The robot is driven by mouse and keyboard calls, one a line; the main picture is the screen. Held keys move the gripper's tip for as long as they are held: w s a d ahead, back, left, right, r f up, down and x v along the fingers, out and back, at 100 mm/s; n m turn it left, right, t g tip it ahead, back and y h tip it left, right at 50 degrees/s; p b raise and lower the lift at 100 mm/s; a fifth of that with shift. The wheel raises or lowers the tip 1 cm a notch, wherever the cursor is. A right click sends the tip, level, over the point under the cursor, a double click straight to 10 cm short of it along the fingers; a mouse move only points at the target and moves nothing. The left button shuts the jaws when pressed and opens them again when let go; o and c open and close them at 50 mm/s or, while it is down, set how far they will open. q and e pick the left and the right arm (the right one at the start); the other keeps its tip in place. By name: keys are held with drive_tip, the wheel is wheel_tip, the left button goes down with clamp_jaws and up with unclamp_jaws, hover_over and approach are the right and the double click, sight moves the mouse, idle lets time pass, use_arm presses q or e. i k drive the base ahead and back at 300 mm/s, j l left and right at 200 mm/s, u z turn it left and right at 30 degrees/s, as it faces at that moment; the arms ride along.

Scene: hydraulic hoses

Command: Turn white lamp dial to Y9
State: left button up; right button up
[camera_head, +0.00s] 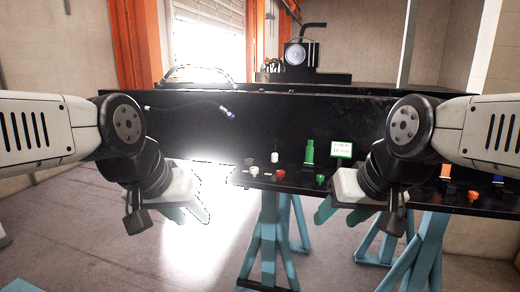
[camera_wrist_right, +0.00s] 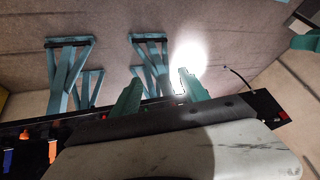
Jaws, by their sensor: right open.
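A round lamp (camera_head: 295,53) with a pale face sits on a black housing at the back, above the long black bench. A small white knob-like piece (camera_head: 273,157) stands on the black shelf; I cannot tell whether it is the lamp dial, and no Y9 mark is readable. My left gripper (camera_head: 186,212) hangs open and empty in front of the bench at left. My right gripper (camera_head: 340,214) hangs open and empty before the shelf; its two green fingers are spread in the right wrist view (camera_wrist_right: 158,92). Both are apart from the lamp and the white piece.
The black shelf (camera_head: 300,184) rests on teal trestles (camera_head: 268,235). It carries a green fitting (camera_head: 309,151), a green-framed sign (camera_head: 341,149) and several small coloured caps. Floor at lower left is clear.

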sight(254, 171)
drive_tip(key=i+u, duration=0.3)
drive_tip(key=i+l+u, duration=0.35)
drive_tip(key=i, duration=0.2)
drive_tip(key=j, duration=0.1)
